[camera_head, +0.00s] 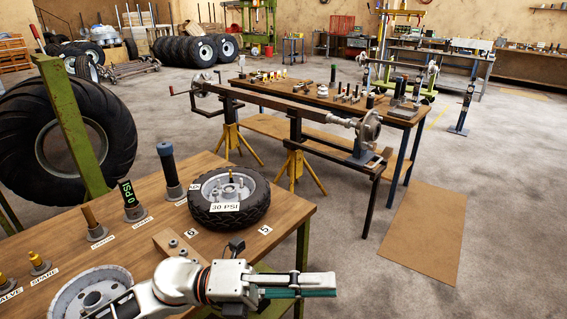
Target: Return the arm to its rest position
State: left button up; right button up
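My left arm comes in at the bottom, a white and grey arm reaching to the right over the near bench. Its gripper (318,284) points right, past the bench's right corner. The fingers lie close together in this view, one grey and one dark green strip, and I see nothing held between them. Whether they are fully shut is not clear from this angle. My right arm and gripper do not show.
The near wooden bench (283,201) bears a small tyre (228,212) marked 30 PSI, a wheel hub (88,292) and several upright tools. An axle (290,106) rests on yellow stands beside a second bench (408,118). Open floor lies right, with a brown mat (428,232).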

pick_arm(q)
jog(key=w+a+f+n+t+y, duration=0.45)
jog(key=a+f+n+t, duration=0.35)
jog(key=n, duration=0.5)
jog(key=w+a+f+n+t+y, duration=0.4)
jog(key=w+f+n+t, duration=0.15)
jog(key=n+t, duration=0.6)
jog(key=s+a+f+n+g+y, duration=0.2)
jog(key=s+a+f+n+y, duration=0.1)
jog(key=f, duration=0.5)
jog(key=s+a+f+n+g+y, duration=0.2)
jog(key=s+a+f+n, duration=0.3)
jog(key=f, duration=0.4)
jog(key=s+a+f+n+g+y, duration=0.3)
jog(key=s+a+f+n, duration=0.1)
jog(key=f, duration=0.4)
jog(key=s+a, duration=0.1)
jog(key=s, duration=0.1)
jog(key=shift+s+a+f+y, duration=0.15)
jog(key=shift+s+a+y, duration=0.15)
jog(key=shift+s+y, duration=0.05)
